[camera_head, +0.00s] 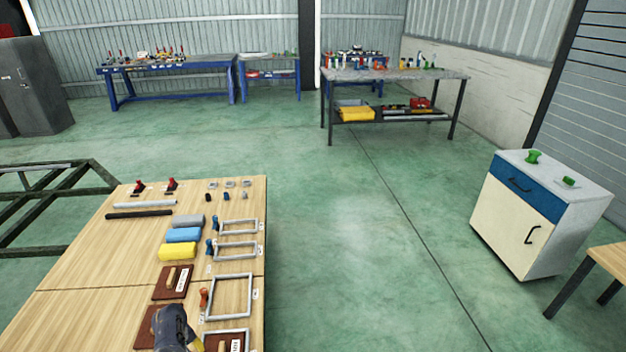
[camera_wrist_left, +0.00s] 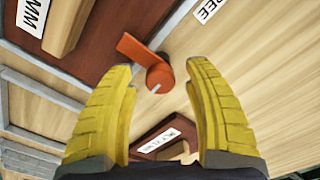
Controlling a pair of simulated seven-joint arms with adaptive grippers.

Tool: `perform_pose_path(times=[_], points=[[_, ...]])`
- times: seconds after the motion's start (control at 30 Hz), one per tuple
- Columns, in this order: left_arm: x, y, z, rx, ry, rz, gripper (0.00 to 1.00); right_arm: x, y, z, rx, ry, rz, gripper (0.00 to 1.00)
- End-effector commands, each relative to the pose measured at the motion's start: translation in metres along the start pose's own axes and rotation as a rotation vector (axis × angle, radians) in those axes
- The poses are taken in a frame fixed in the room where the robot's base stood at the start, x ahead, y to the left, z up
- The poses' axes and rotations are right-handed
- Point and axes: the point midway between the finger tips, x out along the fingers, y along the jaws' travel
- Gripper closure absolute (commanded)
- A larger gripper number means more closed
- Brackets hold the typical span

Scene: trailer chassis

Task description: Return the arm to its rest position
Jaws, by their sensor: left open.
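My left gripper (camera_head: 194,343) is at the bottom of the head view, over the near part of the wooden table (camera_head: 75,250). Its dark wrist covers part of a brown board there. In the left wrist view the two yellow fingers of the left gripper (camera_wrist_left: 163,95) are spread wide, with nothing held between them. An orange handle-like part (camera_wrist_left: 157,73) lies beyond the fingertips, seen through the gap. Brown labelled boards (camera_wrist_left: 88,45) lie around it. My right gripper is not in view.
The table holds grey metal frames (camera_head: 231,275), blue (camera_head: 183,235) and yellow (camera_head: 178,252) blocks, bars and small tools. A dark metal chassis frame (camera_head: 60,190) stands at the left. A white cabinet (camera_head: 513,225) stands right. The green floor between is clear.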

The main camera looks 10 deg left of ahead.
Motion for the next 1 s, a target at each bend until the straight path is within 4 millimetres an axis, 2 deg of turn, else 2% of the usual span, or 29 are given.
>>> perform_pose_path(times=[0.57, 1.0], points=[[-0.002, 0.001, -0.001, 0.000, 0.001, 0.001, 0.48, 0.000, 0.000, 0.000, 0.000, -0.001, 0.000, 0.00], [-0.031, 0.001, -0.001, -0.001, 0.003, 0.002, 0.48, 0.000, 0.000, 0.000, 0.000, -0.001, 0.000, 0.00]])
